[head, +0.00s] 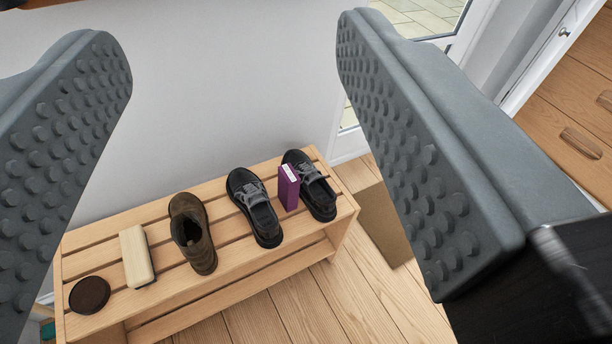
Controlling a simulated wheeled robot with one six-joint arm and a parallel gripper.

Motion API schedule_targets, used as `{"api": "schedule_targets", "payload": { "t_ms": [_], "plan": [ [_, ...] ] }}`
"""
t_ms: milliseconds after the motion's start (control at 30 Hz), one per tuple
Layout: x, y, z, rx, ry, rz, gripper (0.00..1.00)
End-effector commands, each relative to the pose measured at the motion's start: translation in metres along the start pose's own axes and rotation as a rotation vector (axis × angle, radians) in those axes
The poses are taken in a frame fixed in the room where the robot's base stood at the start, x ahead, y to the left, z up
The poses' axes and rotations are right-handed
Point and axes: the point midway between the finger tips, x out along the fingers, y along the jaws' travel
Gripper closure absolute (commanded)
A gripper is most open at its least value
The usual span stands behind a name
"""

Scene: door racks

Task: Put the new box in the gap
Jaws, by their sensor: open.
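A small purple box (288,190) with a pale top stands upright on the slatted wooden rack (285,255). It is between two black lace-up shoes, the left one (262,217) and the right one (322,200). It is very close to the right shoe; I cannot tell whether they touch. My gripper (235,50) is open and empty. Its two grey studded fingers are large in the foreground at left and right. The rack and box lie beyond and below the fingers, well apart from them.
A brown boot (189,232), a cream-and-wood brush (137,257) and a dark round tin (90,295) sit along the rack to the left. A white wall (210,100) stands behind. A brown mat (385,224) lies right of the rack. Wooden drawers (560,110) are at far right.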

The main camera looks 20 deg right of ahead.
Motion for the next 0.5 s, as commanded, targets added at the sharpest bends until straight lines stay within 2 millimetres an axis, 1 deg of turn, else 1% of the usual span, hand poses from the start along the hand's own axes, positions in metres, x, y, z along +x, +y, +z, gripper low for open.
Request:
{"api": "schedule_targets", "payload": {
  "t_ms": [33,100,267,500],
  "plan": [
    [0.017,0.004,0.009,-0.015,-0.011,0.01,0.44],
    [0.036,0.009,0.019,-0.035,-0.017,0.017,0.44],
    [0.077,0.021,0.046,-0.076,-0.032,0.026,0.44],
    [0.133,0.037,0.093,-0.13,-0.058,0.013,0.44]
  ]
}}
